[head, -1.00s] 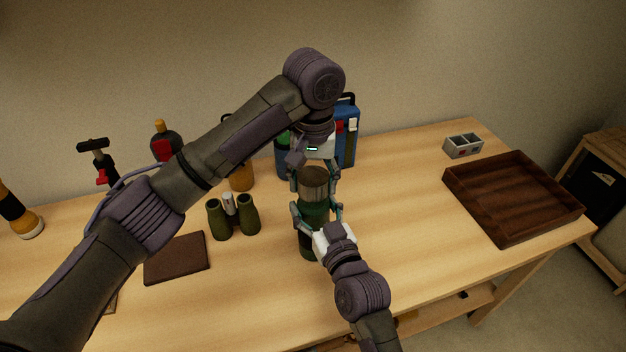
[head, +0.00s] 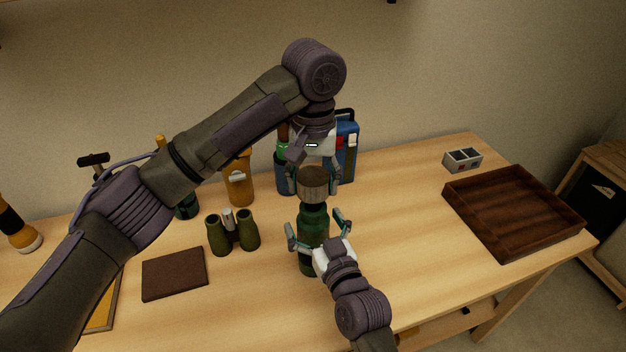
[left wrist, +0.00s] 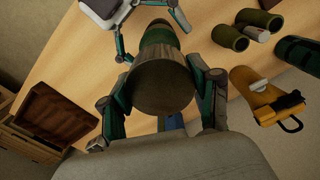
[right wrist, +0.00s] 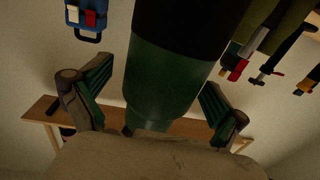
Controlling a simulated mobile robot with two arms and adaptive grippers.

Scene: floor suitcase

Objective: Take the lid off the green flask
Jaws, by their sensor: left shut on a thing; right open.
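The green flask (head: 312,221) stands upright on the wooden table, its neck and shoulder showing. Its brown, wood-like lid (head: 313,184) is directly above the neck; I cannot tell how wide any gap is. My left gripper (head: 317,188) reaches from above and is shut on the lid. In the left wrist view the lid (left wrist: 160,88) fills the space between the fingers, with the flask (left wrist: 158,36) behind it. My right gripper (head: 318,230) is open, its fingers spread either side of the flask.
A wooden tray (head: 515,211) and a small grey box (head: 463,160) are at right. The table between flask and tray is clear.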

